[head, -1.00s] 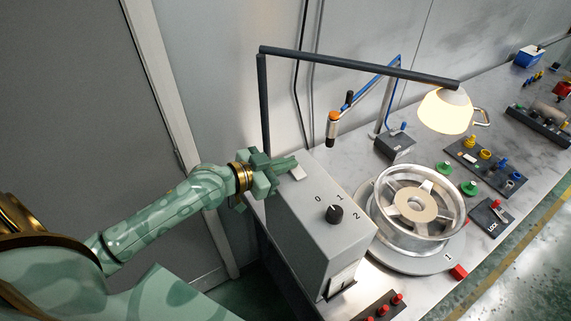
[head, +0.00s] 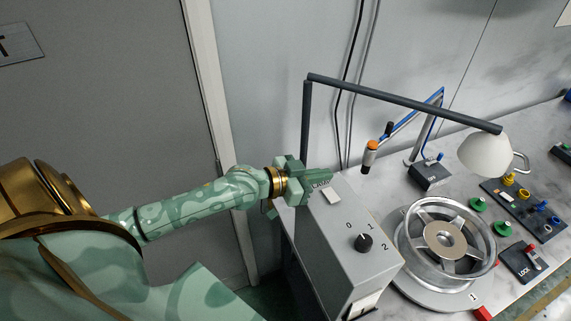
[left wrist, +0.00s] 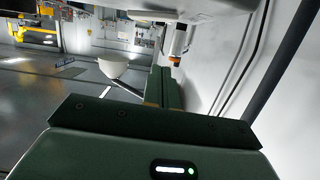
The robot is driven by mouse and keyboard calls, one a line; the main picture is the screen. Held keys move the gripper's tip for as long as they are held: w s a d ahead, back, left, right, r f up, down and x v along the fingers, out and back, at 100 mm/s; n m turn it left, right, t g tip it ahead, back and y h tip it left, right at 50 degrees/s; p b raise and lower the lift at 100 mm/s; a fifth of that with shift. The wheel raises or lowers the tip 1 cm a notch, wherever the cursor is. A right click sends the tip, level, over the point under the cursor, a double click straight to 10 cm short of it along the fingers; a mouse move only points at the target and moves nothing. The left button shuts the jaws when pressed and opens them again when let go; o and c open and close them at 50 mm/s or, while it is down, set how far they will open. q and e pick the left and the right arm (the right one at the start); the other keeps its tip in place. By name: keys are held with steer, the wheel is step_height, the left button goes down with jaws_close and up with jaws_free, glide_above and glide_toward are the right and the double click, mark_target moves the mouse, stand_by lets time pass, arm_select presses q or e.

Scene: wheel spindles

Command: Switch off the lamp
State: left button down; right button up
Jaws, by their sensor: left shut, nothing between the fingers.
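The lamp (head: 486,155) hangs from a dark jointed arm over the bench, and its white shade is unlit. It also shows in the left wrist view (left wrist: 113,66). A grey control box (head: 345,235) stands on the near end of the bench. A white rocker switch (head: 332,195) lies on its top beside a label that the gripper partly covers. My left gripper (head: 328,181) is shut and empty, with its fingertips just above the box top, close beside the switch. I cannot tell whether they touch it. My right gripper is not in view.
A black rotary knob (head: 364,242) marked 0, 1, 2 is on the box. A silver wheel (head: 445,238) lies on a round stand to its right. An orange-tipped tool (head: 370,155) hangs behind. A grey door (head: 100,100) is at the left.

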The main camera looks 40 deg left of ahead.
arm_select(q)
steer(key=b+v, duration=0.1)
steer(key=v, duration=0.8)
steer(key=shift+s+a, duration=0.2)
steer(key=shift+a, duration=0.05)
steer(key=shift+f, duration=0.2)
